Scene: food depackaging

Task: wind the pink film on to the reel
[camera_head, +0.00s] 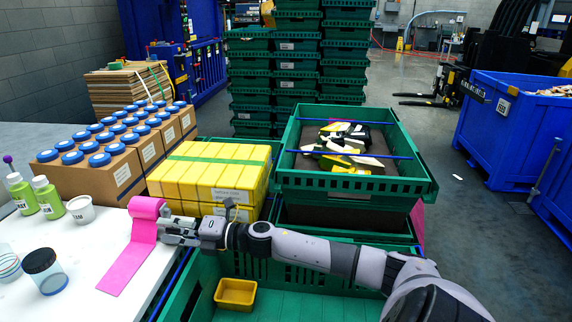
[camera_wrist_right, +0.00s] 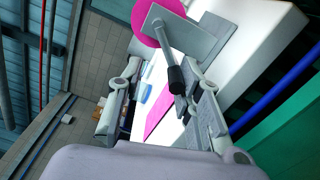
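The pink film forms a roll (camera_head: 147,206) on the reel at the right edge of the white table, with a flat strip (camera_head: 126,270) running from it toward the front. In the right wrist view, the pink roll (camera_wrist_right: 155,22) is partly hidden behind a grey crank plate (camera_wrist_right: 188,38) with a black handle (camera_wrist_right: 176,80). My right gripper (camera_head: 168,230) is beside the roll. In its wrist view, the fingers (camera_wrist_right: 163,88) are apart, with the black handle between them, nearer the right-hand finger; contact is unclear. My left gripper is out of view.
Blue-lidded boxes and a yellow block (camera_head: 208,178) lie behind. A green crate (camera_head: 300,297) holding a small yellow tray (camera_head: 236,294) is below my right arm.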

